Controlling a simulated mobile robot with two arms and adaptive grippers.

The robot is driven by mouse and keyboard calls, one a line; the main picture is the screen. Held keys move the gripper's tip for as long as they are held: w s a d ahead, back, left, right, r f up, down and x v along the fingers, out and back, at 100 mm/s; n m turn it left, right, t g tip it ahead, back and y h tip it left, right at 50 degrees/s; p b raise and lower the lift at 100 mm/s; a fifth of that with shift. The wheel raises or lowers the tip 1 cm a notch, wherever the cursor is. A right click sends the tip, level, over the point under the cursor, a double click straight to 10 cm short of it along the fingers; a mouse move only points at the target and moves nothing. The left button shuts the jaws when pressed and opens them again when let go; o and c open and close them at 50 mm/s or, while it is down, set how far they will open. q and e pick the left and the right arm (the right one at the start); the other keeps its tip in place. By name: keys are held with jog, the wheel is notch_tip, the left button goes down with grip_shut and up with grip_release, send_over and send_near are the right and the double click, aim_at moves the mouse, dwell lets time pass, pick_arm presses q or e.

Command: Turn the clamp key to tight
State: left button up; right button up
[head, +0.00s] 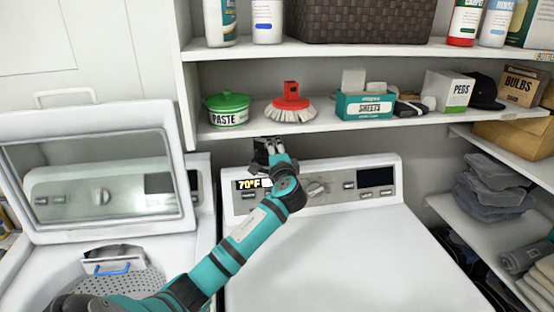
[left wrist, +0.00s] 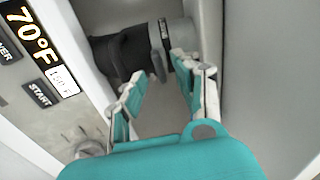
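In the left wrist view, a black hose (left wrist: 122,52) meets a grey metal pipe (left wrist: 178,32) behind the machine with the 70°F display. A dark clamp band (left wrist: 163,30) circles the joint. A small dark piece (left wrist: 158,66) hangs below the band near my fingertips; it may be the clamp key, but I cannot tell its setting. My left gripper (left wrist: 159,68) is open, its two fingers apart just below the hose and clamp. In the head view, my left gripper (head: 268,148) is over the machine's back panel, under the lower shelf; the clamp is hidden there. My right gripper is not in view.
The white machine (head: 350,250) has a control panel with a 70°F display (head: 248,184). The lower shelf (head: 335,122) above holds a green paste tub (head: 228,110), a red brush (head: 291,100) and a sheets box (head: 364,105). An open-lidded washer (head: 100,170) stands at left.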

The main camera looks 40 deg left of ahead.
pick_arm(q)
jog(key=v, duration=1)
jog(key=shift+s+d, duration=0.25)
jog(key=shift+d, duration=0.05)
